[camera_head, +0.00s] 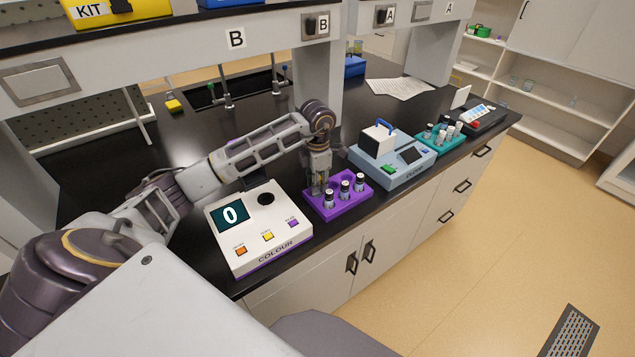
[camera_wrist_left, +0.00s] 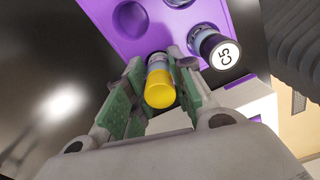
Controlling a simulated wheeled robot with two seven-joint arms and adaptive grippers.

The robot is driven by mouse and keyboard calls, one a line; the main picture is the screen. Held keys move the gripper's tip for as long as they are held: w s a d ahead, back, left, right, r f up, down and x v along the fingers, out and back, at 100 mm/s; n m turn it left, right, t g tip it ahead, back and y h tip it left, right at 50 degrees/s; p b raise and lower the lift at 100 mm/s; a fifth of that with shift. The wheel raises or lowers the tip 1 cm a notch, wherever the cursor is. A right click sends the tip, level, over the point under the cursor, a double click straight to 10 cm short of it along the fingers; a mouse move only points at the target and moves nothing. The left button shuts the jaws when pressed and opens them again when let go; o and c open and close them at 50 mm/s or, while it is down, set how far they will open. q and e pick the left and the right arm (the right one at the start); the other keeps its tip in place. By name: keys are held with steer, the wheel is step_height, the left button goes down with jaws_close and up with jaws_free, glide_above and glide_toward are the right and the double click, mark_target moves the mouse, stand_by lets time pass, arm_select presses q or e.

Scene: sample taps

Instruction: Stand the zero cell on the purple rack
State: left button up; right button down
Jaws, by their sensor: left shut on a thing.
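The zero cell (camera_wrist_left: 160,88), a small clear vial with a yellow cap, is between the green-padded fingers of my left gripper (camera_wrist_left: 157,66), which is shut on it. The purple rack (camera_head: 346,207) is on the black bench, and my left gripper (camera_head: 318,188) points down over its back left part. In the left wrist view the cell's lower end meets the purple rack (camera_wrist_left: 108,28); whether it is seated in a hole or just above it, I cannot tell. My right gripper is not in view.
The white COLOUR meter (camera_head: 262,240), showing 0, is close left of the rack; its round well (camera_head: 265,199) looks empty. A blue-grey instrument (camera_head: 392,165) stands close right, then a teal rack (camera_head: 440,139) with vials. A shelf upright rises behind.

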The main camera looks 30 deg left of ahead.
arm_select(q)
steer(key=shift+f, duration=0.35)
steer(key=o, duration=1.5)
steer(key=shift+o, duration=0.2)
steer(key=shift+r, duration=0.2)
steer(key=shift+r+p, duration=0.45)
steer(key=shift+r, duration=0.5)
steer(key=shift+r+p, duration=1.3)
steer(key=shift+r, duration=1.1)
